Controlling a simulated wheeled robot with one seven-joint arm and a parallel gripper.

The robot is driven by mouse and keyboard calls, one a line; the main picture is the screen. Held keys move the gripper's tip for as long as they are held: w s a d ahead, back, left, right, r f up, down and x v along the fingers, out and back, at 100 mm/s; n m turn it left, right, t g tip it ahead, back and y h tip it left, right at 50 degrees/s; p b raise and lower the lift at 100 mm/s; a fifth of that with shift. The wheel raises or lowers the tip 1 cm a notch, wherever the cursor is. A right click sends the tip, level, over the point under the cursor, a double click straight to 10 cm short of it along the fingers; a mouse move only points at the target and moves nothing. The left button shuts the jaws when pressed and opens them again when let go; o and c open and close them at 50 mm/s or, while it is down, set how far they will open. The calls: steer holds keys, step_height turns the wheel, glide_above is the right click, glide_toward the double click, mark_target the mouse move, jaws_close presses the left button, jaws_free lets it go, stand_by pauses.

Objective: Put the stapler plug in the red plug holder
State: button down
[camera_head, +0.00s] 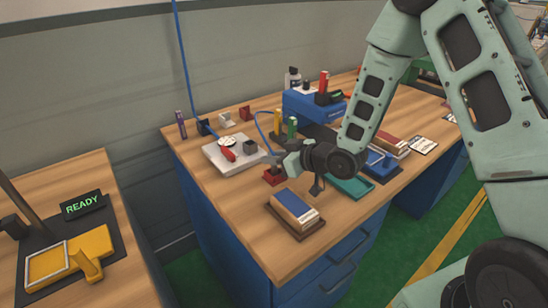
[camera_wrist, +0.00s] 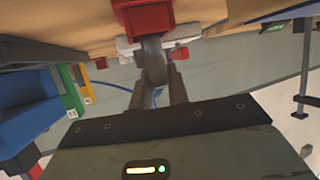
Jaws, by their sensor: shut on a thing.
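My gripper (camera_head: 284,161) is over the middle of the wooden desk, low and just above a small red block (camera_head: 273,175). In the wrist view my gripper (camera_wrist: 152,78) is shut on a small grey piece (camera_wrist: 152,47), which looks like the plug, mostly hidden between the fingers. A red block (camera_wrist: 145,20) is right at its far end; I cannot tell whether they touch. A red holder (camera_head: 245,113) stands at the back of the desk, beside a white holder (camera_head: 226,119) and a dark one (camera_head: 203,127).
A pale plate (camera_head: 215,155) with a red switch lies left of my gripper. A blue cable (camera_head: 262,128) loops close behind it. A blue-topped block (camera_head: 295,207) stands in front, a teal tray (camera_head: 350,187) to the right. The desk's front left is clear.

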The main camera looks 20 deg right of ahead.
steer(key=shift+f, duration=0.2)
steer(key=c, duration=1.3)
jaws_free()
steer(key=shift+c, duration=0.2)
steer(key=shift+r, duration=0.1)
steer(key=shift+r, duration=0.2)
steer(key=p+v, duration=0.6)
steer(key=v, duration=0.6)
steer(key=shift+p, duration=0.3)
